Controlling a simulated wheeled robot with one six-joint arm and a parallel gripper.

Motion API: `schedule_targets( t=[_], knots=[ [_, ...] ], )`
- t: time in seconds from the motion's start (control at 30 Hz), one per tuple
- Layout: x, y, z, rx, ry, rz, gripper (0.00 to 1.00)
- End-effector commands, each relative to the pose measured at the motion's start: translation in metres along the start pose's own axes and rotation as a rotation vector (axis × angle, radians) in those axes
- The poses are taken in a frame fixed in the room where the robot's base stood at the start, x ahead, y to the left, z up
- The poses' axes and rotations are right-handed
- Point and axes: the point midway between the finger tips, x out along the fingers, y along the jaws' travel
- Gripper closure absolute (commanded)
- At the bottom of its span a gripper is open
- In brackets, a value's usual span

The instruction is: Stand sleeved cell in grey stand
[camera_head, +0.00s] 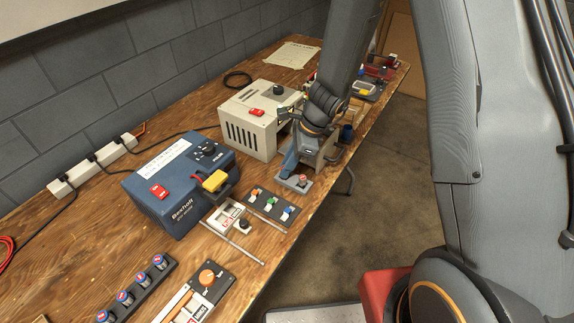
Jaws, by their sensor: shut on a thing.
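My gripper (306,164) is in the middle of the camera_head view, low over the front part of the wooden bench, just right of the cream box. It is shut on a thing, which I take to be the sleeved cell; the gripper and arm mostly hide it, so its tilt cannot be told. I cannot tell for certain which grey item is the stand. A dark rack (137,291) at lower left holds several blue cells with red-marked tops.
The blue charger box (178,185) and the cream box (252,118) stand left of my gripper. A dark switch panel (270,207) and a panel with an orange knob (197,295) lie near the front edge. A power strip (93,165) runs along the wall.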

Motion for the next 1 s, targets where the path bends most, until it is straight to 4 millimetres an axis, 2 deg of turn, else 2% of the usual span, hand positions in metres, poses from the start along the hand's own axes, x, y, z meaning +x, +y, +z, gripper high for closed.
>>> schedule_targets(
  t=[0.77,0.8,0.9,1.0],
  knots=[
    [0.0055,-0.0001,-0.0023,0.0,0.0,0.0,1.0],
    [0.0055,-0.0001,-0.0023,0.0,0.0,0.0,0.78],
    [0.0055,-0.0001,-0.0023,0.0,0.0,0.0,0.61],
    [0.0055,-0.0001,-0.0023,0.0,0.0,0.0,0.61]
  ],
)
